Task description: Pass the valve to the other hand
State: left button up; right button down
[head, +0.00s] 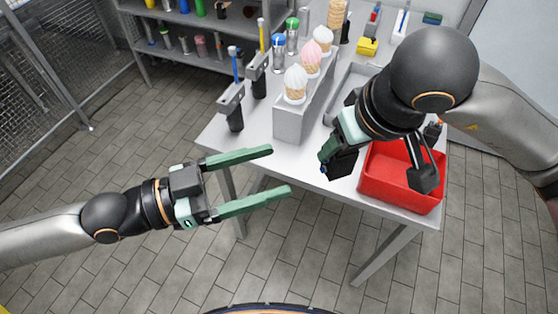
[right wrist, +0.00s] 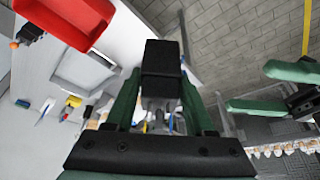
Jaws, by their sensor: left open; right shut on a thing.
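The left gripper also shows at the right of the right wrist view (right wrist: 247,88).
A red bin (head: 376,195) stands at the table's (head: 299,168) front right. A grey stand (head: 291,126) holds several ice-cream cones. Tools stand in grey holders (head: 232,101) at the left edge. A shelf (head: 179,66) stands behind. Space between the grippers is clear.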

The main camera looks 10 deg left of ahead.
aim_at(339, 152)
pick_arm(q)
jog(key=shift+x, duration=6.05)
jog(key=shift+c, duration=0.2)
jog(key=shift+s, duration=0.15)
grip_shut()
pick_arm(e)
jog(key=shift+w, duration=0.1)
jog(key=shift+c, duration=2.4)
grip_release()
jog(key=shift+o, duration=1.4)
jog(key=shift+r, duration=0.15)
